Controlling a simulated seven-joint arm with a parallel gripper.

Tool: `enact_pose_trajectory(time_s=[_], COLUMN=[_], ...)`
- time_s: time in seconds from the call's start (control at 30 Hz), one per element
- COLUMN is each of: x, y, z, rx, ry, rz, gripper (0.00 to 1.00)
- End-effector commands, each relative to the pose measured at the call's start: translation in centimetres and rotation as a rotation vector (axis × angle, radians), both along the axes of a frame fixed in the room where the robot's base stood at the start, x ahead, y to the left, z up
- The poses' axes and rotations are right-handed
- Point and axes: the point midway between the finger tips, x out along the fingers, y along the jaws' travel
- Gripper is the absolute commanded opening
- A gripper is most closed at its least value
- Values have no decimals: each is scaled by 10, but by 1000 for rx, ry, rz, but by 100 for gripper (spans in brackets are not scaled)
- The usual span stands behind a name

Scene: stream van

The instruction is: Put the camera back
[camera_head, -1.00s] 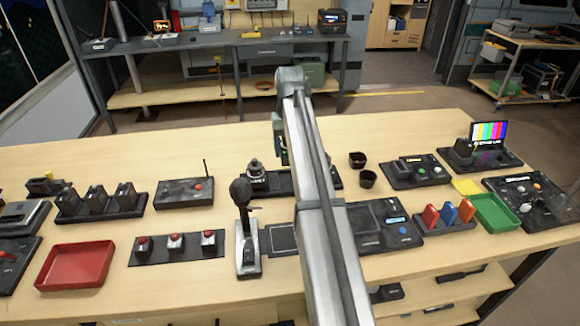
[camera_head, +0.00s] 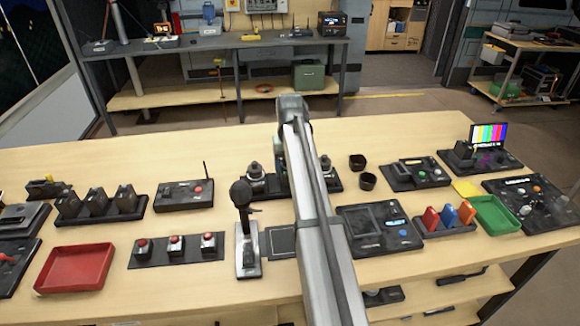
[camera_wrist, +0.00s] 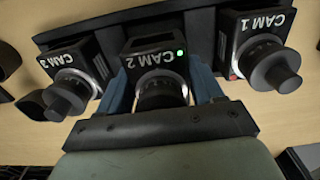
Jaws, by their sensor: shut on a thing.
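The camera labelled CAM 2 (camera_wrist: 160,75) is between the blue fingers of my gripper (camera_wrist: 163,82) in the wrist view. My gripper is shut on it. A green light glows on it. It stands in line between CAM 3 (camera_wrist: 75,75) and CAM 1 (camera_wrist: 262,50) on the black rack (camera_wrist: 190,22); the contact under it is hidden. In the head view the rack (camera_head: 291,186) lies at the middle of the bench, with one camera (camera_head: 255,171) left of my arm and another (camera_head: 325,165) right of it. My arm hides CAM 2 and my fingers there.
A black handheld device on a stand (camera_head: 246,240) rises left of my arm. A red tray (camera_head: 75,270) is at left. The bench's back strip is clear.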

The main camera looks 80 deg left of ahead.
Motion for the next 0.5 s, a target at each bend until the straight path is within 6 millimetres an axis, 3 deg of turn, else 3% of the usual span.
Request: enact_pose_trajectory(time_s=[0.5], x=[0], y=[0], z=[-9], rx=[1], ry=[0], rz=[0], gripper=[5])
